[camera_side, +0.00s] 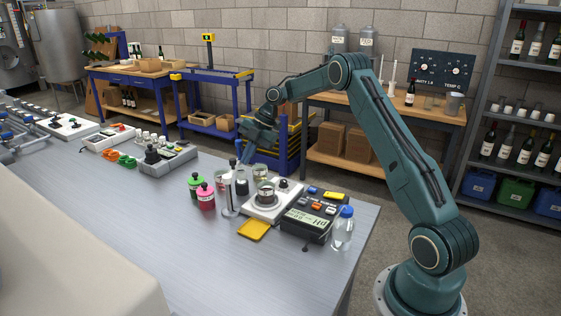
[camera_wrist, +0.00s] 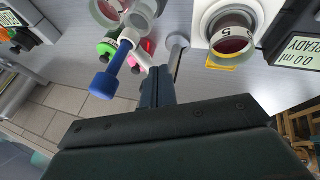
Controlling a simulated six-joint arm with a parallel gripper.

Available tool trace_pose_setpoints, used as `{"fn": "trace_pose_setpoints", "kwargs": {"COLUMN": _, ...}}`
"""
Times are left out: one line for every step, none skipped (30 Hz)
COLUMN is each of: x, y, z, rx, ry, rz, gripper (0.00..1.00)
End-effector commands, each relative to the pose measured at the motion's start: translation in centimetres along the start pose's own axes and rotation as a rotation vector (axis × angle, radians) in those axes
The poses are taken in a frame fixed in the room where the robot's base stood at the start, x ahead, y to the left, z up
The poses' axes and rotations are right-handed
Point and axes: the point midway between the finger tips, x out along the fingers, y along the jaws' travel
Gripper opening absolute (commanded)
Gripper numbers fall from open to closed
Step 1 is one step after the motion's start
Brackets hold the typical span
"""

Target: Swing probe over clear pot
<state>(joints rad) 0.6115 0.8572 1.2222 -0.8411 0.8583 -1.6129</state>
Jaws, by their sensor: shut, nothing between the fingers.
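My gripper (camera_side: 245,160) points down over the bench; its fingers (camera_wrist: 157,76) are shut with nothing between them. A thin post on a round base (camera_side: 229,211) stands below my gripper. A glass pot with dark red contents (camera_side: 265,192), marked 5 in the wrist view (camera_wrist: 232,42), sits on a white plate unit (camera_side: 268,212). Further glass pots (camera_side: 243,186) stand nearby; I cannot tell which is the clear one.
A black pH meter (camera_side: 305,226) and a blue-capped bottle (camera_side: 343,232) stand right of the plate unit. A yellow pad (camera_side: 254,230) lies in front. The bench front (camera_side: 190,250) is clear.

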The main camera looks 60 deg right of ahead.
Motion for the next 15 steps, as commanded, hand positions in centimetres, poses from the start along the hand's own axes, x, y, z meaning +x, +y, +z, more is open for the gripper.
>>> {"fn": "trace_pose_setpoints", "kwargs": {"x": -0.5, "y": -0.3, "z": 0.0, "rx": 0.001, "ry": -0.001, "rz": 0.001, "gripper": 0.00}}
{"fn": "trace_pose_setpoints", "kwargs": {"x": -0.6, "y": -0.5, "z": 0.0, "rx": 0.002, "ry": -0.001, "rz": 0.001, "gripper": 0.00}}
{"fn": "trace_pose_setpoints", "kwargs": {"x": -1.0, "y": -0.8, "z": -0.1, "rx": 0.002, "ry": -0.001, "rz": 0.001, "gripper": 0.00}}
{"fn": "trace_pose_setpoints", "kwargs": {"x": -1.2, "y": -1.0, "z": -0.1, "rx": 0.002, "ry": -0.001, "rz": 0.001, "gripper": 0.00}}
{"fn": "trace_pose_setpoints", "kwargs": {"x": -1.4, "y": -1.2, "z": -0.1, "rx": 0.002, "ry": -0.001, "rz": 0.001, "gripper": 0.00}}
{"fn": "trace_pose_setpoints", "kwargs": {"x": -1.8, "y": -1.5, "z": -0.1, "rx": 0.002, "ry": -0.001, "rz": 0.001, "gripper": 0.00}}
{"fn": "trace_pose_setpoints", "kwargs": {"x": -2.0, "y": -1.7, "z": -0.2, "rx": 0.001, "ry": -0.001, "rz": 0.001, "gripper": 0.00}}
{"fn": "trace_pose_setpoints", "kwargs": {"x": -2.4, "y": -1.5, "z": -0.1, "rx": -0.001, "ry": -0.002, "rz": 0.003, "gripper": 0.00}}
{"fn": "trace_pose_setpoints", "kwargs": {"x": -2.9, "y": -1.4, "z": -0.1, "rx": 0.000, "ry": -0.002, "rz": 0.003, "gripper": 0.00}}
{"fn": "trace_pose_setpoints", "kwargs": {"x": -3.3, "y": -1.4, "z": -0.1, "rx": -0.001, "ry": -0.001, "rz": 0.003, "gripper": 0.00}}
{"fn": "trace_pose_setpoints", "kwargs": {"x": -3.7, "y": -1.4, "z": 0.0, "rx": -0.001, "ry": -0.002, "rz": 0.003, "gripper": 0.00}}
{"fn": "trace_pose_setpoints", "kwargs": {"x": -4.2, "y": -1.4, "z": 0.0, "rx": 0.000, "ry": -0.002, "rz": 0.003, "gripper": 0.00}}
{"fn": "trace_pose_setpoints", "kwargs": {"x": -4.6, "y": -1.4, "z": 0.0, "rx": -0.001, "ry": -0.002, "rz": 0.003, "gripper": 0.00}}
{"fn": "trace_pose_setpoints", "kwargs": {"x": -5.0, "y": -1.4, "z": 0.1, "rx": -0.001, "ry": -0.002, "rz": 0.003, "gripper": 0.00}}
{"fn": "trace_pose_setpoints", "kwargs": {"x": -5.6, "y": -1.3, "z": 0.1, "rx": -0.001, "ry": -0.001, "rz": 0.003, "gripper": 0.00}}
